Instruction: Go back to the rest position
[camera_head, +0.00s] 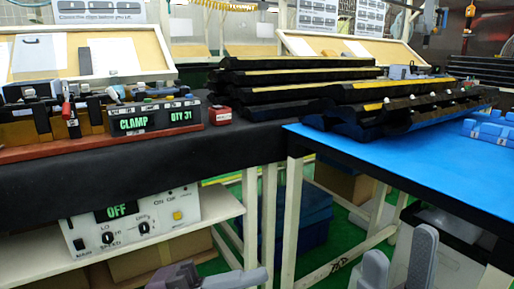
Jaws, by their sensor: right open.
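My right gripper (398,262) is at the bottom edge, right of centre. Its two grey fingers point up and stand apart, with nothing between them. It is in front of and below the edge of the blue-topped table (420,155), touching nothing that I can see.
Long black trim parts (400,112) lie stacked across the black table (130,170) and the blue table. A clamp display (155,118), a small red box (220,115) and tools stand at left. A control box (130,220) reading OFF is below. Blue pieces (490,130) lie far right.

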